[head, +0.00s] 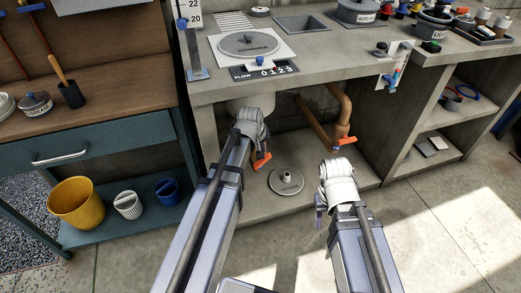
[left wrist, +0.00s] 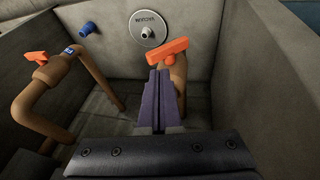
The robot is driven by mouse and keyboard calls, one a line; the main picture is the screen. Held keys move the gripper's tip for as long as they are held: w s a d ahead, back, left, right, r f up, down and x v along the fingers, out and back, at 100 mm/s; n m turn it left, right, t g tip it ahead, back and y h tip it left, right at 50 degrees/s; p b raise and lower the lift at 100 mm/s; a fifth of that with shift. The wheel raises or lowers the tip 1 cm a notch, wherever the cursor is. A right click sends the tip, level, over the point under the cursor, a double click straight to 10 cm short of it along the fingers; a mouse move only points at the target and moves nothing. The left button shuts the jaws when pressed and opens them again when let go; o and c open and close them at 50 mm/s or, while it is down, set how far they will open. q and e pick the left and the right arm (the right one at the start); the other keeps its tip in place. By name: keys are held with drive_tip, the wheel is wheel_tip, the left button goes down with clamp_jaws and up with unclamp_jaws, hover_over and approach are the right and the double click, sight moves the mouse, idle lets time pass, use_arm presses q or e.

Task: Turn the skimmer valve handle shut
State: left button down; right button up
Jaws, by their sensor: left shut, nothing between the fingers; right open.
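Two orange valve handles sit on brown pipes in the bay under the counter. One orange handle (left wrist: 167,52) is straight ahead in the left wrist view, set slightly slantwise; it also shows beside my left wrist in the head view (head: 262,161). The other orange handle (left wrist: 36,57), with a small blue tag, is at the left of the wrist view. I cannot read which is the skimmer valve. My left gripper (left wrist: 158,75) is shut and empty, its tips just below the near handle; touching or apart, I cannot tell. My right gripper (head: 320,208) is open and empty, outside the bay.
A round grey plate (head: 286,181) with a central stub is in the bay. The brown pipe (head: 325,120) and concrete side walls crowd the left gripper. The counter (head: 330,64) overhangs above. A yellow bucket (head: 76,203) stands on the left shelf. Floor at right is clear.

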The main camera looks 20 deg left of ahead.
sight(266, 158)
use_arm(q)
drive_tip(key=b+x, duration=0.5)
drive_tip(key=x, duration=0.1)
drive_tip(key=shift+f, duration=0.3)
drive_tip(key=shift+w+d, duration=0.1)
drive_tip(key=shift+w, duration=0.1)
drive_tip(key=shift+d+g+y, duration=0.1)
drive_tip(key=shift+g+y, duration=0.2)
